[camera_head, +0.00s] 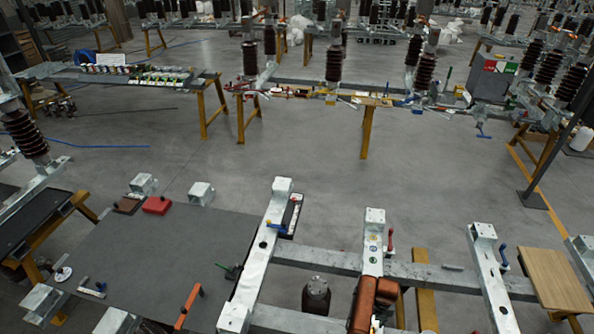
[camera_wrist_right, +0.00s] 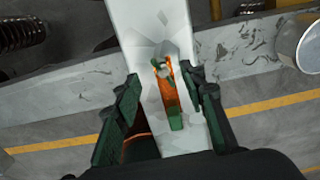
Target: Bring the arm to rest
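My right gripper (camera_wrist_right: 165,100) shows in the right wrist view with its two dark green fingers spread wide apart. A pale metal beam (camera_wrist_right: 150,25) runs down the picture between and behind the fingers. I cannot tell whether the fingers touch it. I cannot pick out either gripper clearly in the head view. My left gripper is not in view.
A grey table (camera_head: 150,255) at left holds a red box (camera_head: 157,205) and an orange-handled tool (camera_head: 188,306). A wooden board (camera_head: 554,280) lies at right. Open floor (camera_head: 300,160) lies beyond.

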